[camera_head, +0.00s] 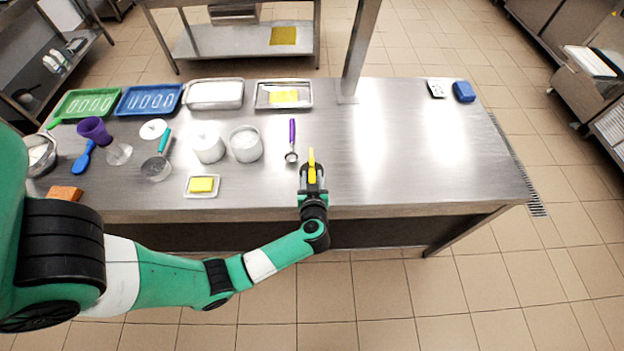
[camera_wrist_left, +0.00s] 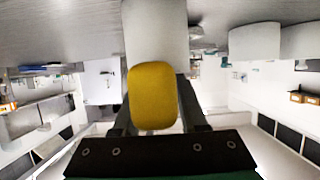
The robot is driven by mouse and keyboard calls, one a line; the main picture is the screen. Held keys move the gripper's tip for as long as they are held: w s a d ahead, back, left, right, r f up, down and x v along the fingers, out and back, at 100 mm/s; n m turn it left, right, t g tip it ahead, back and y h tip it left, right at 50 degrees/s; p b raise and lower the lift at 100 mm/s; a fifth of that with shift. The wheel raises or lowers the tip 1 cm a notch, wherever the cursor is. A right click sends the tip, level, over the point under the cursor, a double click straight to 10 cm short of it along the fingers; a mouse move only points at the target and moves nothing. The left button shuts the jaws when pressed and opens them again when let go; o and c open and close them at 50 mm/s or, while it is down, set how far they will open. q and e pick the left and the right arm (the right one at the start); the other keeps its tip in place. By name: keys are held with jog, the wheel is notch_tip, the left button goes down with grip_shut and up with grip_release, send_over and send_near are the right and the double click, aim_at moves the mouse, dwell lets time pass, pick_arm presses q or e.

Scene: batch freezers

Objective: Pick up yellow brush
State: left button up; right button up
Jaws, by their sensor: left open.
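The yellow brush (camera_head: 311,160) lies near the front edge of the steel table (camera_head: 400,170), its narrow end pointing away from me. My left gripper (camera_head: 312,178) is open at the near part of the brush. In the left wrist view the rounded yellow end of the brush (camera_wrist_left: 152,95) stands between the two dark fingers of my left gripper (camera_wrist_left: 156,112). A pale part extends behind that yellow end. Contact between fingers and brush cannot be told. My right gripper is in neither view.
A purple-handled scoop (camera_head: 292,140) lies just beyond, left of the brush. White tubs (camera_head: 246,143), a small tray with a yellow block (camera_head: 202,185) and several trays stand farther left. The table right of the brush is mostly clear, below a steel post (camera_head: 358,50).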

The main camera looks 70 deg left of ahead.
aim_at(310, 161)
pick_arm(q)
grip_shut()
dwell(0.4)
jog(key=shift+r, duration=0.25)
jog(key=r+p, duration=0.1)
jog(key=r, duration=0.1)
jog(key=r+p, duration=0.2)
jog(key=shift+s, duration=0.2)
jog(key=s+d+r+p, duration=0.1)
jog(key=s+r+p, duration=0.1)
jog(key=s+r, duration=0.2)
jog(key=s+d+r+p, duration=0.2)
jog(key=s+r+p, duration=0.1)
jog(key=s, duration=0.6)
jog(key=shift+s+r+p, duration=0.15)
jog(key=shift+r+p, duration=0.15)
jog(key=shift+r, duration=0.45)
